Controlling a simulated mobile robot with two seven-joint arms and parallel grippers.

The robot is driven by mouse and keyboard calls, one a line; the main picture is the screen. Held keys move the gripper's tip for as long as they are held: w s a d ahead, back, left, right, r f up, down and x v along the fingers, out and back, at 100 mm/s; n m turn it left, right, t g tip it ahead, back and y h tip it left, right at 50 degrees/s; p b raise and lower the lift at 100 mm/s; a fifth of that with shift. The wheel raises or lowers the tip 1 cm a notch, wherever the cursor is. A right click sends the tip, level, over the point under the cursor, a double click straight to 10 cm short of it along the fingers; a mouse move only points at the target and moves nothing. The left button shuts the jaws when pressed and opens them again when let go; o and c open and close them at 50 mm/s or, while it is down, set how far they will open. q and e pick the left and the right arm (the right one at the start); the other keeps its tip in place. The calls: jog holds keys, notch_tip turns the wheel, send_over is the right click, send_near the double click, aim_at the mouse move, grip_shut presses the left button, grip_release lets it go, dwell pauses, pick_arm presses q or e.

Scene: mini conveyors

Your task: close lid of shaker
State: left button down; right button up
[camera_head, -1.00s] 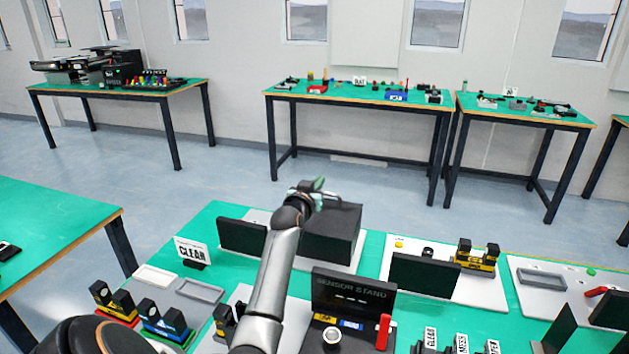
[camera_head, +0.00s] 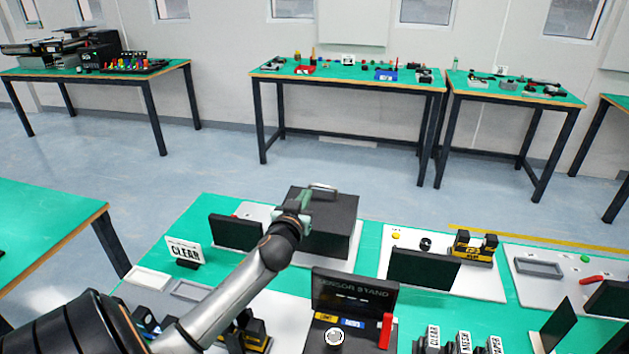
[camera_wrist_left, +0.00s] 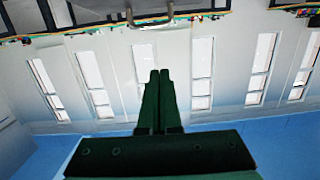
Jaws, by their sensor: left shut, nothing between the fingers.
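The shaker appears to be the dark box (camera_head: 335,235) on a white base plate, behind the black sensor stand in the head view. A pale curved handle (camera_head: 322,187) shows at its top edge. In the wrist view a grey bar-shaped handle (camera_wrist_left: 150,20) shows at the top edge. I cannot tell how far the lid stands open. My left gripper (camera_head: 300,200) is over the box's left upper part, close to the handle. Its two dark green fingers (camera_wrist_left: 160,75) are together and empty in the wrist view. My right gripper is not in view.
The sensor stand (camera_head: 354,294), with a red lever (camera_head: 386,330), stands in front of the box. A black panel (camera_head: 235,232) and a CLEAN sign (camera_head: 184,250) are left of it. Another black panel (camera_head: 424,270) and a yellow-black fixture (camera_head: 474,246) stand to the right.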

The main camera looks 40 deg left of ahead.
pick_arm(q)
jog(key=d, duration=0.1)
send_over(319, 204)
jog(key=v, duration=0.2)
jog(key=shift+s+f, duration=0.2)
jog(key=shift+f, duration=0.75)
jog(key=shift+w+a+f, duration=0.1)
jog(key=shift+w+f, duration=0.15)
jog(key=shift+f, duration=0.3)
jog(key=shift+w+a+f, duration=0.1)
jog(key=shift+w+f, duration=0.15)
jog(key=shift+f, duration=0.25)
jog(key=shift+w+a+f+b, duration=0.25)
jog(key=shift+w+f+b, duration=0.15)
jog(key=shift+w+f, duration=0.15)
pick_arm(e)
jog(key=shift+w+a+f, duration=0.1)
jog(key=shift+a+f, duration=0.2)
